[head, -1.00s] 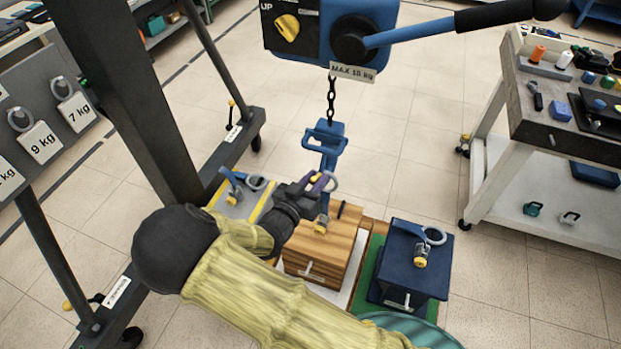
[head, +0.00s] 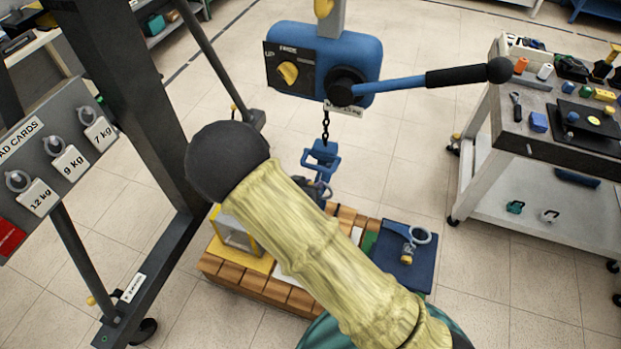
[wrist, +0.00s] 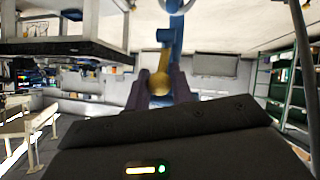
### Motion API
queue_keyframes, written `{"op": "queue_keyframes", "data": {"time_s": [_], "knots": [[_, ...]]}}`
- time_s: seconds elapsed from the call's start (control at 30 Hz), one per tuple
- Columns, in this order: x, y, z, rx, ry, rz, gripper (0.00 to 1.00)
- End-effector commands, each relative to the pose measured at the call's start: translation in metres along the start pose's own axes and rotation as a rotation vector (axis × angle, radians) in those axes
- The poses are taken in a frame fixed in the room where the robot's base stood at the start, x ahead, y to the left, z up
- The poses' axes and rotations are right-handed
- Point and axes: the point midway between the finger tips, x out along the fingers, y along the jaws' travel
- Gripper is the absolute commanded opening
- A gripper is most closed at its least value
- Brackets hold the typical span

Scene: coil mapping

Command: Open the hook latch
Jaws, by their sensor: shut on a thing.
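The blue hook (head: 322,157) hangs on a short chain under the blue hoist (head: 350,60). My gripper (wrist: 158,92) is at the hook's lower part; in the head view my sleeved arm hides most of it. In the wrist view its two dark purple fingers are shut on a round yellow knob (wrist: 158,82). Whether the latch stands open or closed cannot be told.
A grey box with a yellow frame (head: 240,238) stands left on a wooden pallet (head: 240,275). The hoist's crank handle (head: 430,80) reaches right above the hook. A tool cart (head: 560,175) stands at the right.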

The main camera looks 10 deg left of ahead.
Motion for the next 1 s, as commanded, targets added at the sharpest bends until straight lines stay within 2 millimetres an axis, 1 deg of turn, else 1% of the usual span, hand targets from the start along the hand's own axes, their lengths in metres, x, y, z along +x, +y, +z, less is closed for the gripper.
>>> {"op": "queue_keyframes", "data": {"time_s": [0.03,0.4,0.7,1.0], "knots": [[-0.005,0.004,-0.008,-0.004,-0.024,-0.002,0.00],[-0.010,0.008,-0.023,-0.037,-0.184,-0.032,0.00],[-0.011,0.009,-0.029,-0.057,-0.280,-0.053,0.00],[-0.009,0.008,-0.029,-0.068,-0.318,-0.061,0.00]]}}
